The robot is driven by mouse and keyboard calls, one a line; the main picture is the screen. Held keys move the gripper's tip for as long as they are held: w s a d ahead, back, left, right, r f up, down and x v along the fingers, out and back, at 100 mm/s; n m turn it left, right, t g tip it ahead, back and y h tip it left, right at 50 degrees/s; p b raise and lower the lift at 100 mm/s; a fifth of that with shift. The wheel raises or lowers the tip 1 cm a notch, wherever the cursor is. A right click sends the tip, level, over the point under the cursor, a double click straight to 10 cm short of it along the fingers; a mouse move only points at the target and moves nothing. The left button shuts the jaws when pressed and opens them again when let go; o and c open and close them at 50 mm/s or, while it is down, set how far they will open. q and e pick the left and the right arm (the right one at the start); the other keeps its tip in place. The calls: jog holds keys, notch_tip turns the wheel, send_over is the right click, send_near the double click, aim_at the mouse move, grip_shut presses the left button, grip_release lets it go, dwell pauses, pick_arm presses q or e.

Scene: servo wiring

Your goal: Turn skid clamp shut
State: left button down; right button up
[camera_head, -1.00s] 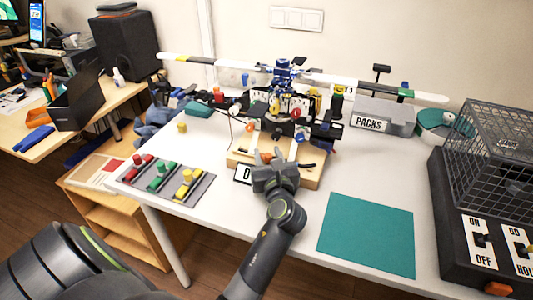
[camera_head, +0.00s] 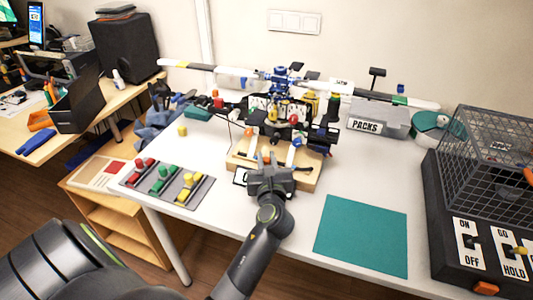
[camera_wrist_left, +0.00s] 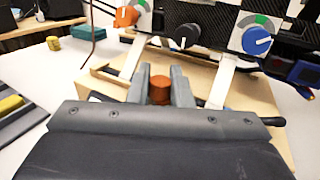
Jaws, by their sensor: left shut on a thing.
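My left gripper (camera_head: 266,161) reaches over the front of the wooden stand (camera_head: 308,182) below the model helicopter (camera_head: 281,75). In the left wrist view its fingers are shut on an orange-brown clamp knob (camera_wrist_left: 160,90), one finger on each side. A black bar (camera_wrist_left: 108,82) extends beside the fingers, low over the wood; its middle is hidden by the gripper. Pale skid struts (camera_wrist_left: 219,82) stand left and right of the knob. The rest of the clamp is hidden, so I cannot tell how far it is turned. My right gripper is not in view.
A white sign (camera_head: 240,176) stands at the stand's left front. A grey mat with red, green and yellow parts (camera_head: 165,182) lies left. A teal mat (camera_head: 362,236) lies right, before the wire cage (camera_head: 490,150). Dials with orange and blue knobs (camera_wrist_left: 257,42) hang close above the fingers.

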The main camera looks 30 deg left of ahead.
pick_arm(q)
jog(key=m+t+h+p, duration=0.1)
jog(key=h+p, duration=0.1)
jog(key=m+t+h+p, duration=0.1)
jog(key=m+h+p, duration=0.1)
jog(key=p, duration=0.1)
jog(key=m+t+h+p, duration=0.1)
jog(key=h+p, duration=0.1)
jog(key=shift+a+r+m, duration=0.1)
jog(key=shift+r+m, duration=0.2)
jog(key=shift+r, duration=0.1)
jog(key=m+h+p, duration=0.1)
jog(key=h, duration=0.1)
jog(key=shift+f+m+t+h+p, duration=0.15)
jog(key=shift+m+t+h+p, duration=0.15)
jog(key=shift+t+h+p, duration=0.1)
jog(key=shift+m+h, duration=0.5)
jog(key=shift+h, duration=0.3)
jog(key=h, duration=0.1)
jog(key=m+h, duration=0.1)
jog(key=shift+w+f+m+h, duration=0.1)
jog(key=shift+f+m+h, duration=0.1)
jog(key=shift+m+h, duration=0.1)
jog(key=m+h+b, duration=0.1)
jog(key=m+h, duration=0.1)
jog(key=shift+f+h, duration=0.1)
jog(key=shift+h, duration=0.3)
jog(key=shift+m+g+h+b, duration=0.5)
jog(key=shift+m+h+b, duration=0.1)
jog(key=shift+h, duration=0.4)
